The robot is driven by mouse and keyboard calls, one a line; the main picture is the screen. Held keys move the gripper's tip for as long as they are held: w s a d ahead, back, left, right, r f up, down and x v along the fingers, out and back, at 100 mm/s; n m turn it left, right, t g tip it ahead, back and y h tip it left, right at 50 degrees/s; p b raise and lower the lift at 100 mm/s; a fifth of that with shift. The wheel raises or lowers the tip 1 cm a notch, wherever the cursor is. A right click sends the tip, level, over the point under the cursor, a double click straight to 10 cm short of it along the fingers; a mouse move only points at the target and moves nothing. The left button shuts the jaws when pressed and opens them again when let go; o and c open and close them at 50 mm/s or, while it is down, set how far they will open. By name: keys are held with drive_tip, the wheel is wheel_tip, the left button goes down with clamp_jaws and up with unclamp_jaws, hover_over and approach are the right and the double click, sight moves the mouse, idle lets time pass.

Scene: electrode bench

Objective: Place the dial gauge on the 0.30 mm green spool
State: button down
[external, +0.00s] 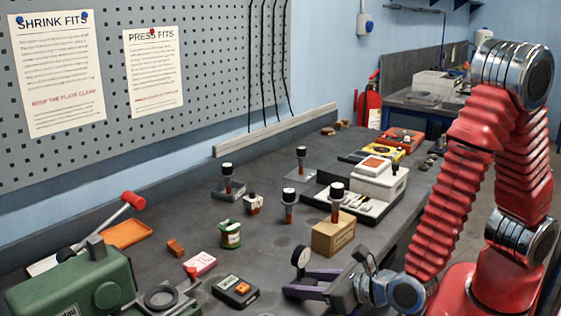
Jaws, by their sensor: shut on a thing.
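The dial gauge (301,257), with a round dark-edged dial on a short stem, is at the front middle of the bench. My gripper (299,282), with purple fingers, is shut on its lower part. The fingers hide where they grip it, and I cannot tell how far it is above the bench. A green spool (230,240) with a white label stands on the bench, behind and left of my gripper and apart from it. Its size marking is too small to read.
A black device (235,291) and a pink box (200,263) lie to the left. A green machine (75,285) fills the front left. Several black-capped posts stand beyond the spool.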

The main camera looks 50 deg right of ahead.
drive_tip(key=shift+f, duration=0.15)
drive_tip(key=c, duration=1)
unclamp_jaws()
drive_tip(key=shift+f, duration=0.15)
drive_tip(key=shift+c, duration=0.2)
drive_tip(key=shift+d, duration=0.1)
drive_tip(key=shift+s+r, duration=0.25)
drive_tip(key=shift+s, duration=0.25)
drive_tip(key=shift+v, duration=3.25)
drive_tip(key=shift+r, duration=0.1)
drive_tip(key=shift+c, duration=0.4)
